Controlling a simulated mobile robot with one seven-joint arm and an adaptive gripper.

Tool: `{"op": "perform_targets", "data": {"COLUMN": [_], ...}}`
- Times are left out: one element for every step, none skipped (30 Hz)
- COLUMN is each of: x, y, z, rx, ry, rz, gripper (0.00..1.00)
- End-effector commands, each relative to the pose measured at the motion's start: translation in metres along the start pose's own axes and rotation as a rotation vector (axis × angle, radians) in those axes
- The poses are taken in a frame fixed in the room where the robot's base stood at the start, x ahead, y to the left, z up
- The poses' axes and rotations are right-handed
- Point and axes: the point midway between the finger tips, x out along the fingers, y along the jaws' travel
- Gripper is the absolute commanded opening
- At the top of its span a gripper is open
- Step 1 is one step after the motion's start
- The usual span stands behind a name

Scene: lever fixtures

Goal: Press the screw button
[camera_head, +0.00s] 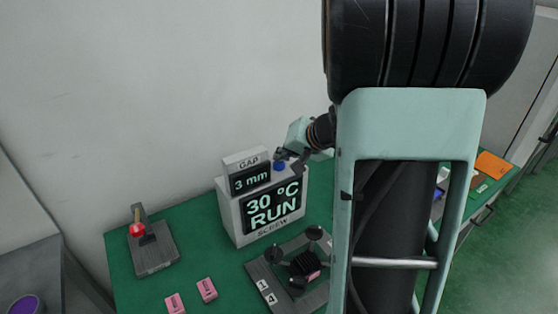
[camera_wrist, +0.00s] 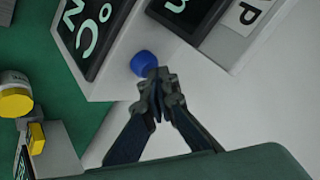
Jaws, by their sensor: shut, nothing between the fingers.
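The control box (camera_head: 262,208) is white with two dark displays, reading "3 mm" under a GAP label and "30 °C RUN" above a SCREW label. A blue button (camera_head: 279,166) sits on its upper ledge, beside the GAP display; it also shows in the wrist view (camera_wrist: 144,63). My gripper (camera_head: 300,160) comes from the right, over the top of the box. In the wrist view my gripper (camera_wrist: 157,76) is shut and empty, its fingertips right at the button. They overlap its edge in the picture; I cannot tell whether they touch it.
A lever fixture with a red knob (camera_head: 137,230) stands left on the green table (camera_head: 190,235). Pink blocks (camera_head: 206,289) lie at the front. A grey fixture with dark round parts (camera_head: 265,280) stands before the box. A white wall is behind. My arm hides the right side.

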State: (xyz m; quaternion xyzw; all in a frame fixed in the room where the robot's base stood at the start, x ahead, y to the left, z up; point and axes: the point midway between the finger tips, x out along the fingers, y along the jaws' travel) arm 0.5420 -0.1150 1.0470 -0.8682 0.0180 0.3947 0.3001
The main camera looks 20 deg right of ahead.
Motion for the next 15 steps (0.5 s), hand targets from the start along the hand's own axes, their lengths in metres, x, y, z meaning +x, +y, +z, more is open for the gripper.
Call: {"op": "perform_targets", "data": {"x": [0.0,0.0,-0.001,-0.002,-0.003,-0.005,-0.006,-0.007,-0.009,-0.01,-0.011,-0.013,-0.013,-0.013,-0.013], "y": [0.0,0.0,-0.001,-0.002,-0.003,-0.004,-0.005,-0.006,-0.007,-0.008,-0.009,-0.01,-0.01,-0.01,-0.01], "z": [0.001,0.001,0.0,-0.001,-0.002,-0.003,-0.004,-0.005,-0.006,-0.007,-0.008,-0.009,-0.009,-0.009,-0.009], "rx": [0.0,0.0,0.0,-0.001,-0.001,-0.001,0.0,0.0,0.0,0.0,-0.001,-0.001,-0.001,0.0,0.0], "ry": [-0.002,-0.002,-0.002,-0.002,-0.002,-0.001,-0.001,-0.001,-0.001,-0.001,-0.001,-0.001,-0.001,-0.001,-0.001], "rz": [0.0,0.0,0.0,0.0,0.0,0.0,0.0,0.0,0.0,0.0,0.0,0.0,0.0,0.0,0.0], "gripper": [0.0,0.0,0.0,0.0,0.0,0.0,0.0,0.0,0.0,0.0,0.0,0.0,0.0,0.0,0.0]}}
